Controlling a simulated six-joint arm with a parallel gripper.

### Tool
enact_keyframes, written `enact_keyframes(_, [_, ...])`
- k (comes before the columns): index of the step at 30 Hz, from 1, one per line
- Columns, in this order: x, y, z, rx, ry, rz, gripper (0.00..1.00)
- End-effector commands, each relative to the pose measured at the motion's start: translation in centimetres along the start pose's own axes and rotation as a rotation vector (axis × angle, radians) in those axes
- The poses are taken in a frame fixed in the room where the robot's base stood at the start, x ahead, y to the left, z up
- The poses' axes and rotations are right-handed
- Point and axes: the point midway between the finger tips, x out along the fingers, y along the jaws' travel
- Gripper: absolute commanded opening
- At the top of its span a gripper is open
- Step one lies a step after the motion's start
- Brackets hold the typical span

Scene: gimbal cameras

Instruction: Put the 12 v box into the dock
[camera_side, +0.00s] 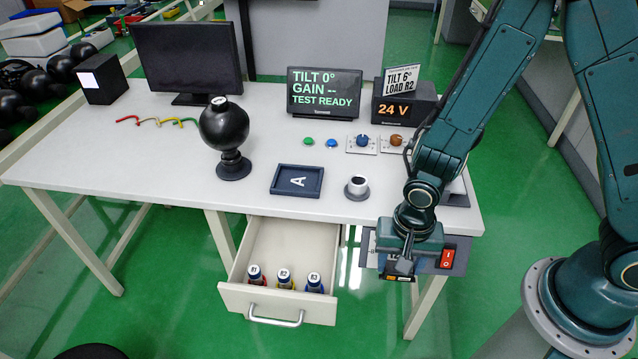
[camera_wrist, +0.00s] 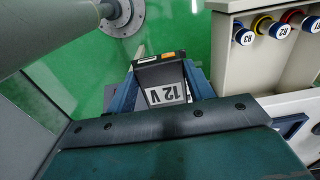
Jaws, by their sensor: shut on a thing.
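The 12 V box (camera_wrist: 165,78) is dark, with a white "12 V" label and a small orange mark at its far end. In the wrist view it sits between the two blue fingers of my gripper (camera_wrist: 162,84), which is shut on it. In the side view my gripper (camera_side: 400,262) points down past the table's front edge, right of the open drawer. The box (camera_side: 399,278) shows only in part below it. A grey unit with a red switch (camera_side: 447,257) is close behind and beside the gripper, partly hidden. I cannot tell which thing is the dock.
The open drawer (camera_side: 322,243) holds bottles R1, R2 and R3. On the table (camera_side: 130,165) are a tray marked A (camera_side: 282,190), a cup (camera_side: 357,192), a black ball on a stand (camera_side: 223,125), knobs, a "TEST READY" screen (camera_side: 347,85) and a "24 V" unit (camera_side: 420,108).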

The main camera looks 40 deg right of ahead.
Motion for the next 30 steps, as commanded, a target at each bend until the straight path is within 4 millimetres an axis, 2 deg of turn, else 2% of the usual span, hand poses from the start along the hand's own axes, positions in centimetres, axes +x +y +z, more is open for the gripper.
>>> enact_keyframes(12, [-6.8,-0.1,0.0,0.000,0.003,-0.007,0.26])
enact_keyframes(19, [-9.2,-0.1,0.0,0.000,0.002,-0.005,0.26])
enact_keyframes(30, [-11.9,-0.3,-0.2,-0.011,0.001,-0.001,0.26])
